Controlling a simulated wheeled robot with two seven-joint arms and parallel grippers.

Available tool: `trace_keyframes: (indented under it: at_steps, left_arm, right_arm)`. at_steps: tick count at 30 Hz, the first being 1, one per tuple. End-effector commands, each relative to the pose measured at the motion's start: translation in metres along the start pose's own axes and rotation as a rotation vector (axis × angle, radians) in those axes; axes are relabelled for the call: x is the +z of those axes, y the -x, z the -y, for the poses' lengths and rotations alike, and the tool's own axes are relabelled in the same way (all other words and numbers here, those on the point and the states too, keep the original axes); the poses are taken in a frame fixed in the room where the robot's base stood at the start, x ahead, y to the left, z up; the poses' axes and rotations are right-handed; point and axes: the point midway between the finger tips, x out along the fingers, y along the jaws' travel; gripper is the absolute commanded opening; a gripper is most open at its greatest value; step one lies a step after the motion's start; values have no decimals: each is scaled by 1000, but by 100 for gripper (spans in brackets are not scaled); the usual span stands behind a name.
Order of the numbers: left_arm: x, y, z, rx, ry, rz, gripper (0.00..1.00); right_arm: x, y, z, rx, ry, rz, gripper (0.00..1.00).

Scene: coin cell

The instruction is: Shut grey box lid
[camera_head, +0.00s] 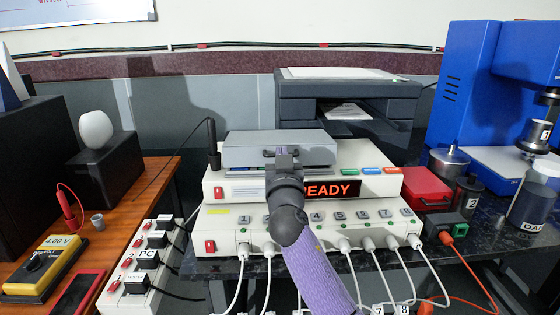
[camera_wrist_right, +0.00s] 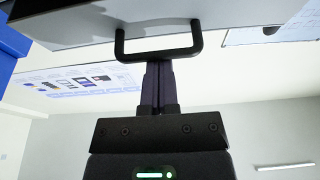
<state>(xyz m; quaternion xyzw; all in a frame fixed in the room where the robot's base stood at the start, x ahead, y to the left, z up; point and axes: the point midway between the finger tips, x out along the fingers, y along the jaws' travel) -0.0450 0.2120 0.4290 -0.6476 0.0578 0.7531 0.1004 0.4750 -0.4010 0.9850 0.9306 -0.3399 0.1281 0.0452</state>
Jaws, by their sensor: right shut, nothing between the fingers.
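The grey box lid (camera_head: 240,154) sits on top of the white unit with the red READY display (camera_head: 331,190). A narrow dark strip shows below the lid's front edge; I cannot tell how far the lid stands open. Its black handle (camera_wrist_right: 198,42) shows in the right wrist view, with the lid's grey face (camera_wrist_right: 75,30) above it. My right gripper (camera_head: 282,151) is at the middle of the lid's front, hiding part of the handle. In the wrist view its fingers (camera_wrist_right: 157,66) are together and empty, tips at the handle's lower bar. Contact is unclear. My left gripper is not in view.
Below is a white numbered socket panel (camera_head: 225,222) with several plugged cables. A grey printer (camera_head: 400,105) stands behind. A red box (camera_head: 425,188) and blue machine (camera_head: 465,80) are at right. A power strip (camera_head: 135,270) and yellow meter (camera_head: 38,268) are at left.

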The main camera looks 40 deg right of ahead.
Motion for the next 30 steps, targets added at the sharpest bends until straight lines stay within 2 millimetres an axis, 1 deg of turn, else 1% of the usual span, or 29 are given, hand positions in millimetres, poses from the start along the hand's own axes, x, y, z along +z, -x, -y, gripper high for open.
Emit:
trace_keyframes:
  at_steps: [15,17,19,23,24,27,30]
  left_arm:
    - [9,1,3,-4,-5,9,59]
    - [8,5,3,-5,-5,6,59]
    - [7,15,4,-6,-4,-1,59]
    - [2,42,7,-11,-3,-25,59]
    - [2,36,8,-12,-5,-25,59]
    - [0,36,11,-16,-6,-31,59]
    - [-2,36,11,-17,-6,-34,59]
  right_arm:
    - [-2,0,0,0,0,-1,0]
    - [-8,-2,-1,1,-1,-1,0]
    - [-20,-7,-3,1,-4,-2,0]
    - [-52,-20,-7,-2,-7,-5,0]
    - [-39,-1,-5,-6,-6,1,0]
    - [-31,32,-5,-5,-5,4,0]
    - [-27,57,-6,-4,-3,4,0]
